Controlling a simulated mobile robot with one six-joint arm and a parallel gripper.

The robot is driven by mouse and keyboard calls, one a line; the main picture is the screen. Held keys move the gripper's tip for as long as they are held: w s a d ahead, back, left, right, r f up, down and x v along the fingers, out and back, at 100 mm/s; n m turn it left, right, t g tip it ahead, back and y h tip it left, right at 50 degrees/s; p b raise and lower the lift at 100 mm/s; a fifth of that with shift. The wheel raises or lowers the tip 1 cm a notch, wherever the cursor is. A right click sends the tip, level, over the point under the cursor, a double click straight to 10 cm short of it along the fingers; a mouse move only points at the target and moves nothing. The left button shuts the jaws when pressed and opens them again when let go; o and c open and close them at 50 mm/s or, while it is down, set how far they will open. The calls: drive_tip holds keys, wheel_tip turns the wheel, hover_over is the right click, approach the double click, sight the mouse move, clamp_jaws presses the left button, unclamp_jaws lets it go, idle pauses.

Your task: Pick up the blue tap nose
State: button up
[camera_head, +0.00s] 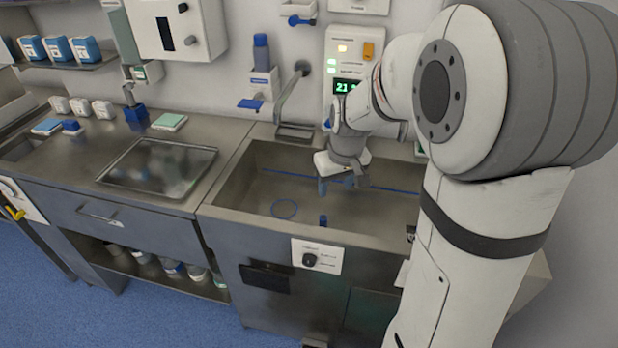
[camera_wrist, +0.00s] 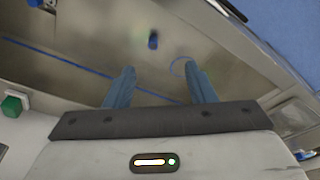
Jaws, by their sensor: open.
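A small dark blue cylinder, which looks like the blue tap nose (camera_head: 323,219), stands in the steel sink (camera_head: 255,165) near its front wall. In the wrist view the blue tap nose (camera_wrist: 153,40) is small and a little blurred, beyond the fingertips. My gripper (camera_head: 342,186) is over the sink, behind and above the tap nose and apart from it. In the wrist view my gripper (camera_wrist: 160,72) has its two blue fingers spread with nothing between them.
A thin blue ring (camera_head: 284,209) lies in the sink to the left of the tap nose. A curved grey faucet (camera_head: 291,92) rises at the back. A steel tray (camera_head: 158,167) lies on the counter at left. The sink's front rim is close to the tap nose.

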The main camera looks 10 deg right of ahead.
drive_tip(key=n+b, duration=0.1)
drive_tip(key=b, duration=0.1)
approach(323, 218)
drive_tip(key=shift+n+g, duration=0.4)
drive_tip(key=f, duration=0.3)
drive_tip(key=w+f, duration=0.1)
drive_tip(key=f, duration=0.2)
drive_tip(key=w+f, duration=0.1)
drive_tip(key=f, duration=0.3)
drive_tip(key=shift+w+a+f+p, duration=0.1)
drive_tip(key=shift+w+p, duration=0.05)
drive_tip(key=shift+p, duration=0.2)
drive_tip(key=shift+c, duration=0.2)
drive_tip(key=c, duration=1)
